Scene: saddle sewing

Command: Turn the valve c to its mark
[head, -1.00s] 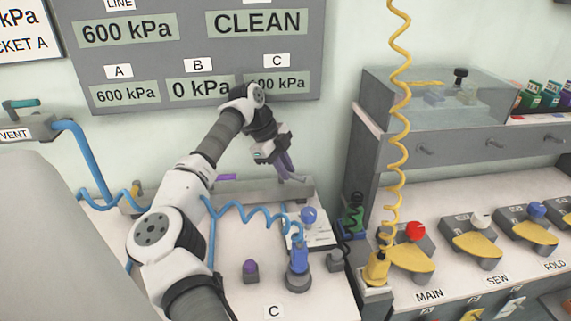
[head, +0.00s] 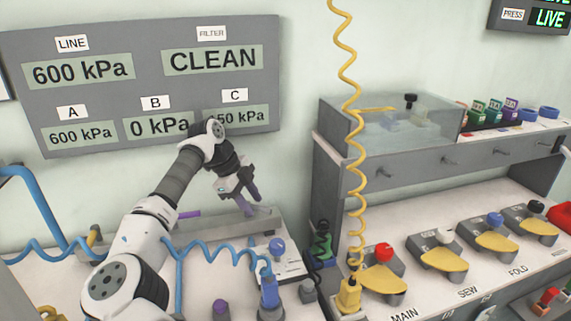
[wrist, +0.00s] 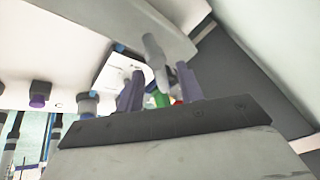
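My gripper (head: 245,206) is above the right end of the grey manifold bar on the bench, fingers pointing down. In the wrist view my gripper (wrist: 160,90) has its two purple-grey fingers apart. A grey rounded lever (wrist: 154,50) beside the bar shows between them, with a gap visible on each side; contact is unclear. It appears to be the handle of valve c, but no label or mark for it is readable. The C readout (head: 238,116) is partly covered by my arm; it appears to end in "50 kPa".
A purple handle (head: 190,214) and a yellow handle (head: 93,237) sit along the manifold (head: 262,222) to the left. A blue-knobbed device (head: 277,247) and a blue tool (head: 269,293) with a coiled hose stand in front. A grey shelf unit (head: 325,170) rises to the right.

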